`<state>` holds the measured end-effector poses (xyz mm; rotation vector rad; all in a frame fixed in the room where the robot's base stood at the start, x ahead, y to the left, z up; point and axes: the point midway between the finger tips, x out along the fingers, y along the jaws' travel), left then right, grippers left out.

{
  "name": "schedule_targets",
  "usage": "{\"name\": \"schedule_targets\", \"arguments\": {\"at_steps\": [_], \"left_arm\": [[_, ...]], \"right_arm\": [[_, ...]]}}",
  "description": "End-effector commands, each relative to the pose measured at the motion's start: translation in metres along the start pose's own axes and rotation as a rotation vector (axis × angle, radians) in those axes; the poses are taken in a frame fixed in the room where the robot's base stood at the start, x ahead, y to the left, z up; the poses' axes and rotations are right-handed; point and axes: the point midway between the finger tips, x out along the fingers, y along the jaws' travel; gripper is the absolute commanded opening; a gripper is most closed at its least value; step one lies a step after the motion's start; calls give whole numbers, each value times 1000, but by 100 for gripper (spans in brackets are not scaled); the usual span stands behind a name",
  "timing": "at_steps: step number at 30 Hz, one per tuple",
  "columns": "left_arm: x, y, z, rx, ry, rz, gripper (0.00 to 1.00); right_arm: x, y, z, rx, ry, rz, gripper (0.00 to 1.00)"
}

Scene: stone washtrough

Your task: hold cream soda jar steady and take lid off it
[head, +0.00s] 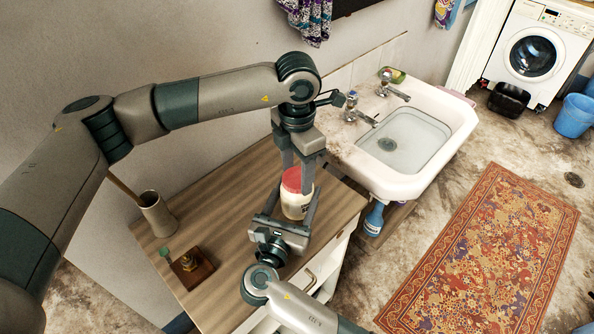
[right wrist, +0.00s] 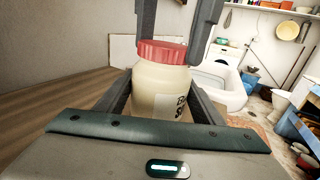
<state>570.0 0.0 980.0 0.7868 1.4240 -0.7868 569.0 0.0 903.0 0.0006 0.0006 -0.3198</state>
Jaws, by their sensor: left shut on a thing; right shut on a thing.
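The cream soda jar (head: 296,208) stands upright on the wooden counter, pale cream with a dark-lettered label that shows in the right wrist view (right wrist: 160,90). Its red lid (head: 292,178) sits on the jar's mouth; it also shows in the right wrist view (right wrist: 161,52). My left gripper (head: 297,182) comes down from above, shut on the lid with a finger on each side. My right gripper (head: 293,200) reaches in from the front, low down, shut on the jar's body. The label is partly hidden by the right gripper's finger.
The counter (head: 225,215) also holds a beige cup (head: 157,214) with a stick in it and a small brown block-like object (head: 191,268) at the left. A white sink (head: 440,112) with taps adjoins at the right. A patterned rug (head: 485,255) lies on the floor.

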Motion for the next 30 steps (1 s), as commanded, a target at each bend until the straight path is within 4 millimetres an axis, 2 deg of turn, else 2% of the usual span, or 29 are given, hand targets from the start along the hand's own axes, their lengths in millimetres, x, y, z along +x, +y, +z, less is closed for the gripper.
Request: {"name": "schedule_targets", "arguments": {"at_steps": [6, 12, 16, 24, 25, 27, 30], "left_arm": [[0, 0, 1, -333, -1, -1, 25], [-1, 0, 1, -585, -3, 0, 25], [-1, 0, 1, -647, -3, 0, 25], [-1, 0, 1, -650, -3, 0, 25], [-1, 0, 1, -650, -3, 0, 59], [-1, 0, 1, -649, -3, 0, 71], [-1, 0, 1, -648, -2, 0, 71]], "right_arm": [[0, 0, -1, -1, 1, 1, 0], [0, 0, -1, -1, 1, 1, 0], [-1, 0, -1, -1, 1, 1, 0], [-1, 0, 0, -1, 1, 1, 0], [-1, 0, 0, -1, 1, 1, 0], [-1, 0, 0, -1, 1, 1, 0], [-1, 0, 0, -1, 1, 1, 0]]}}
